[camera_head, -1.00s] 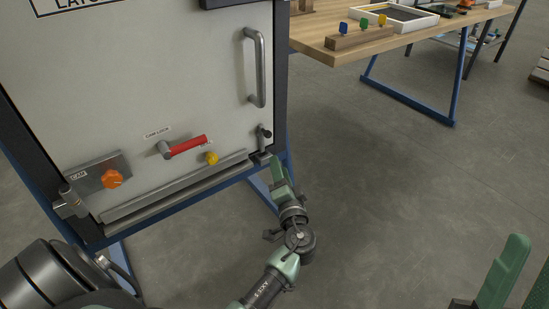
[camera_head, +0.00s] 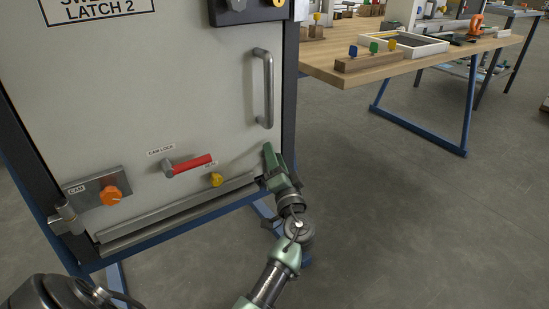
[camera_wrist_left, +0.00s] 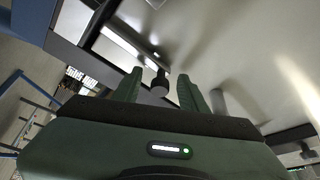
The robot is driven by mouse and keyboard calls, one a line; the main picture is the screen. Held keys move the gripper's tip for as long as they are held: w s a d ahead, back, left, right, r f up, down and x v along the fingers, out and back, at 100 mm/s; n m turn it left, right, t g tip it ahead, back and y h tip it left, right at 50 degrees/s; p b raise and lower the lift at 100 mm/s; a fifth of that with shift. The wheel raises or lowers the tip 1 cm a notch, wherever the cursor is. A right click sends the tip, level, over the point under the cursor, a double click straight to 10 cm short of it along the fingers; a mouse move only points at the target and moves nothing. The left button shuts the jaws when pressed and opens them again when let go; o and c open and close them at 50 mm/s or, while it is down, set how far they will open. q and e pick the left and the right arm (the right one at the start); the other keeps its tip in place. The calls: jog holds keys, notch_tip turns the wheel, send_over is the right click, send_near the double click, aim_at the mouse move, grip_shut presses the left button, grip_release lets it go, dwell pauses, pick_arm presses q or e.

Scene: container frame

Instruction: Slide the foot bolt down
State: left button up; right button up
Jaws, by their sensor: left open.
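The foot bolt sits at the lower right corner of the pale door panel (camera_head: 200,110). In the head view my left gripper (camera_head: 271,160) covers it. In the left wrist view a dark round knob (camera_wrist_left: 159,84), which looks like the bolt's knob, shows between the two green fingers of my left gripper (camera_wrist_left: 160,88). The fingers are apart, with a gap on each side of the knob. My right gripper is not in view in the head view.
A wooden table (camera_head: 345,70) stands at right. Floor between is clear.

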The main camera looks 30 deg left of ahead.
pick_arm(q)
grip_shut()
jog(key=shift+a+f, duration=0.1)
dwell(1.2)
